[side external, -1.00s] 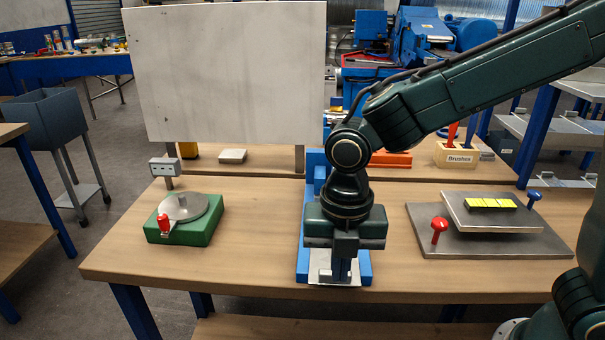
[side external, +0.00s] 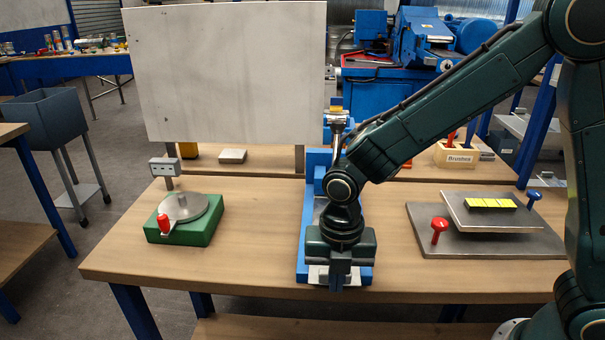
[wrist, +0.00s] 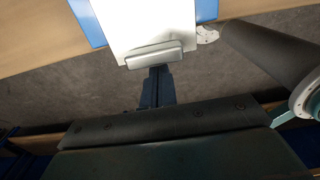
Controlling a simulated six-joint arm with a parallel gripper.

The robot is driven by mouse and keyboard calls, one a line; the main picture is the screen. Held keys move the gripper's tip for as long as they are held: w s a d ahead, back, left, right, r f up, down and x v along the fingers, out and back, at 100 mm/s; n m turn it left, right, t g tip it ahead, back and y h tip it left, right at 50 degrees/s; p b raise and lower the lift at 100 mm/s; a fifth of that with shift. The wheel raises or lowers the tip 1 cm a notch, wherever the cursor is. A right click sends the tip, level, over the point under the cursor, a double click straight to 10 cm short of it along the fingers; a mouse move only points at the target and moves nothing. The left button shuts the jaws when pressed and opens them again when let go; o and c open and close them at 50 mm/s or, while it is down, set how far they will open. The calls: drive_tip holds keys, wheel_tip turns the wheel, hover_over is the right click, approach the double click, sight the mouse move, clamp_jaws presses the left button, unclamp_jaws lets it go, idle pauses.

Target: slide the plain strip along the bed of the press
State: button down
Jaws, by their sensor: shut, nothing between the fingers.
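The blue press bed (side external: 303,235) runs from front to back on the bench and also shows in the wrist view (wrist: 205,10). The plain pale strip (side external: 316,272) lies on it, its front end partly hidden by my gripper. In the wrist view the strip (wrist: 130,20) is white, with a raised grey block (wrist: 155,54) at its near end. My gripper (side external: 336,284) is shut and empty at the bed's front end. In the wrist view its closed fingers (wrist: 158,72) are right at the block; I cannot tell whether they touch it.
A green base with a grey disc and red knob (side external: 184,220) stands left. A grey plate fixture (side external: 490,245) with red and blue knobs and yellow pieces stands right. A large pale board (side external: 225,70) stands behind.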

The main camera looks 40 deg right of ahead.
drive_tip(key=shift+w+d, duration=0.1)
drive_tip(key=shift+d, duration=0.05)
drive_tip(key=shift+w+d, duration=1.3)
drive_tip(key=shift+w, duration=0.05)
drive_tip(key=shift+s+a, duration=0.1)
drive_tip(key=shift+s+a, duration=0.4)
wheel_tip(320, 180, up, 10)
drive_tip(key=s+a, duration=0.1)
drive_tip(key=s, duration=0.1)
drive_tip(key=shift+a, duration=0.4)
drive_tip(key=shift+r, duration=0.1)
